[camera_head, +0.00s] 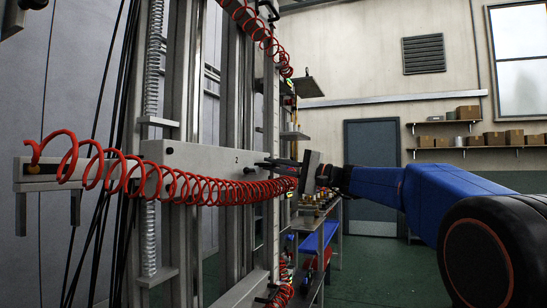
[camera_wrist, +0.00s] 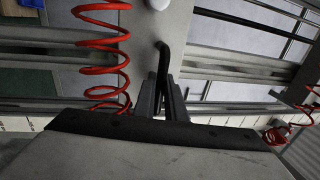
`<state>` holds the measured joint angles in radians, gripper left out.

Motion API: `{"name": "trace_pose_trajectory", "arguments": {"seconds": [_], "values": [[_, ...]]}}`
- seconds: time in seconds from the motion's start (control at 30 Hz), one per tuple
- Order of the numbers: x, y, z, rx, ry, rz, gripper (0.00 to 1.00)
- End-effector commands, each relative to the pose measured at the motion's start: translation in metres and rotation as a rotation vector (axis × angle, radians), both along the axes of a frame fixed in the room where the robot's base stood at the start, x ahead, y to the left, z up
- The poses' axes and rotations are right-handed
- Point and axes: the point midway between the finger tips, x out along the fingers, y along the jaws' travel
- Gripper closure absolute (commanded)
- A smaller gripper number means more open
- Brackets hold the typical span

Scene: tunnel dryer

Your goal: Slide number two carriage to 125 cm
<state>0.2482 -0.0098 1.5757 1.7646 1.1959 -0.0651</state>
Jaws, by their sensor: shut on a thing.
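The number two carriage (camera_head: 205,156) is a pale grey plate marked "2", mounted across the upright rails in the head view. It also shows in the wrist view (camera_wrist: 140,22). A black bent handle (camera_wrist: 162,55) stands out from it. My gripper (camera_wrist: 161,98) is shut on this handle; its dark fingers lie either side of the handle's end. In the head view my gripper (camera_head: 272,163) reaches the carriage's right end from the right. A pale scale strip (camera_head: 268,150) runs upright beside the rails; its figures are too small to read.
A red coiled hose (camera_head: 215,190) loops across the carriage's front, close to my gripper. Another red coil (camera_head: 258,32) hangs above. A bench (camera_head: 318,240) stands behind, right of the rails. A grey door (camera_head: 372,165) and shelves with boxes (camera_head: 490,140) are at the back wall.

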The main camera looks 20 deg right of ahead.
Motion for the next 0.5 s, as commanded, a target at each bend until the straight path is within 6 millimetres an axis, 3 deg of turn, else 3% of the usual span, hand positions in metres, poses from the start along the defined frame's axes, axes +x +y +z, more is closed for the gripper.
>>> {"name": "trace_pose_trajectory", "arguments": {"seconds": [0.27, 0.3, 0.33, 0.5], "values": [[-0.0001, 0.0002, -0.0063, 0.000, 0.001, 0.001, 1.00], [-0.0001, 0.0002, -0.0061, 0.000, 0.001, 0.001, 0.87], [-0.0001, 0.0002, -0.0060, 0.000, 0.001, 0.001, 0.82], [-0.0001, 0.0001, -0.0057, 0.000, 0.001, 0.001, 0.82]]}}
